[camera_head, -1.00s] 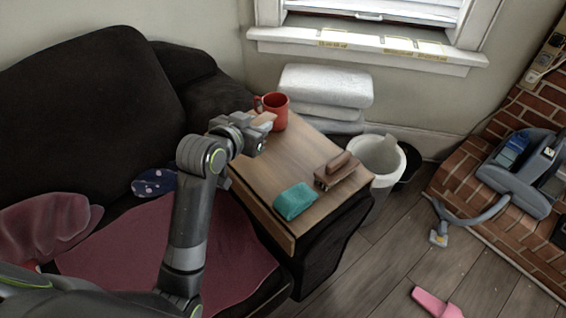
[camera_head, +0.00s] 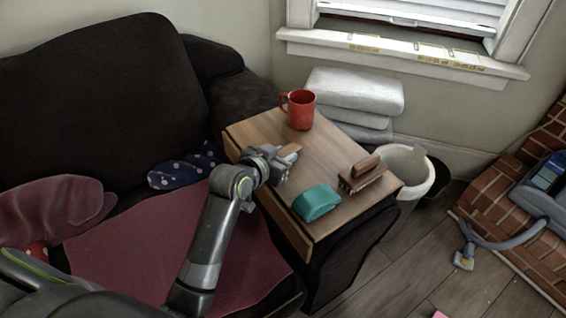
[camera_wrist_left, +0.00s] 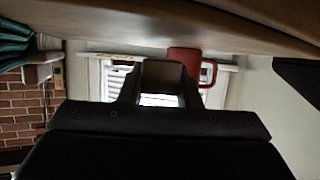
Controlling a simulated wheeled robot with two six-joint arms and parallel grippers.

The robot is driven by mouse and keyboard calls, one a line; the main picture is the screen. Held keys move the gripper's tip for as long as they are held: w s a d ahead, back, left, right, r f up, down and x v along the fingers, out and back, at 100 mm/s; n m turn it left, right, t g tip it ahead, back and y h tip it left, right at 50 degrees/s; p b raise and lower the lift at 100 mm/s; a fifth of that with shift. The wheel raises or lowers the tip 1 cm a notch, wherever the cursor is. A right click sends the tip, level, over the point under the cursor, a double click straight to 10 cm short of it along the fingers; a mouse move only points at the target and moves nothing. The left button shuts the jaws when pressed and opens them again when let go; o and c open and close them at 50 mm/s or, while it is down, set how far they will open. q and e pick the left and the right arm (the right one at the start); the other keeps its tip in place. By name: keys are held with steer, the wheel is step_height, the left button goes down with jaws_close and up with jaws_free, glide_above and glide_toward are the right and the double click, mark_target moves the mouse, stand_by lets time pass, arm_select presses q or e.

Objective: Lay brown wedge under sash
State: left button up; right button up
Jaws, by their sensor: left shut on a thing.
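My left gripper (camera_head: 284,160) is shut on the brown wedge (camera_head: 289,151), a small light-brown piece, at the left side of the wooden side table. In the left wrist view the wedge (camera_wrist_left: 163,76) shows as a dark brown block between the fingers, and that picture is upside down. The window sash (camera_head: 415,20), white with blinds, is at the top right of the head view, above a white sill (camera_head: 400,58). The wedge is well away from the sash. My right gripper is not in view.
The wooden table (camera_head: 330,150) bears a red mug (camera_head: 301,110), a teal cloth-like block (camera_head: 317,203) and a brown brush (camera_head: 362,175). A dark sofa (camera_head: 95,100) is at left.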

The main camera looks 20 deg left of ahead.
arm_select(q)
step_height(320, 180, down, 2)
steer(key=o, duration=1)
steer(key=shift+c, duration=0.2)
